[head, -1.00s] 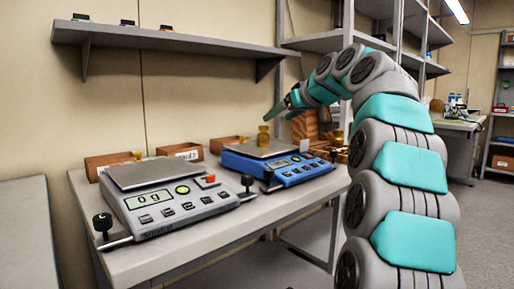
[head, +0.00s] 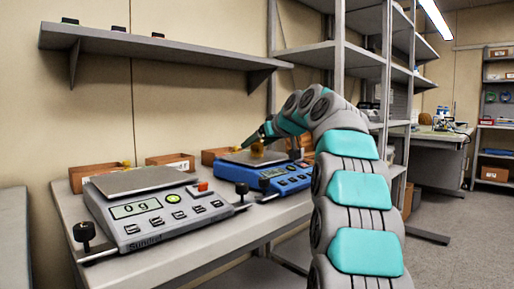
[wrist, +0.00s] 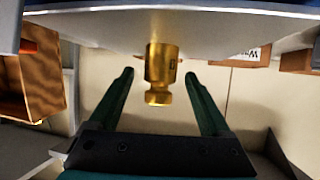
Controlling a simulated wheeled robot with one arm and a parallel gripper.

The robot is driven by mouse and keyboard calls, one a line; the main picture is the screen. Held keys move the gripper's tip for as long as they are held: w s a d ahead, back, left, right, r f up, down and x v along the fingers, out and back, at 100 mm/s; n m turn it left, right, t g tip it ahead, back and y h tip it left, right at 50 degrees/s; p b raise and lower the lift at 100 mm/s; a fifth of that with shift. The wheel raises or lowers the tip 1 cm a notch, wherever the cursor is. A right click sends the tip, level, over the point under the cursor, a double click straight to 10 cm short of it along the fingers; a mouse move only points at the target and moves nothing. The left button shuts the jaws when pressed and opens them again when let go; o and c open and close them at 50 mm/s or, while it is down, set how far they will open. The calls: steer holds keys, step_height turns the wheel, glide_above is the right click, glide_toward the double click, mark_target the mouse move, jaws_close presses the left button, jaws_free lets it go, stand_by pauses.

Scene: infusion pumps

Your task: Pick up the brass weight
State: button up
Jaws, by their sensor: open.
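The brass weight (head: 257,148) stands on the metal pan of the blue scale (head: 276,177). In the wrist view, which looks upside down, the brass weight (wrist: 160,66) shows its knob and body below the pan's edge. My gripper (wrist: 159,74) is open, with one dark green finger on each side of the weight and a visible gap on both sides. In the head view my gripper (head: 262,135) is at the weight and partly overlaps it, so contact there cannot be told.
A grey scale (head: 160,209) reading 0 g stands at the left of the table. Brown wooden boxes (head: 93,177) line the back near the wall. A wall shelf (head: 160,45) hangs above. Black knobs stick up at the scales' corners.

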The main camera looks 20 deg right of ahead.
steer(key=shift+w+f, duration=0.25)
steer(key=shift+w, duration=0.15)
jaws_close()
stand_by(0.4)
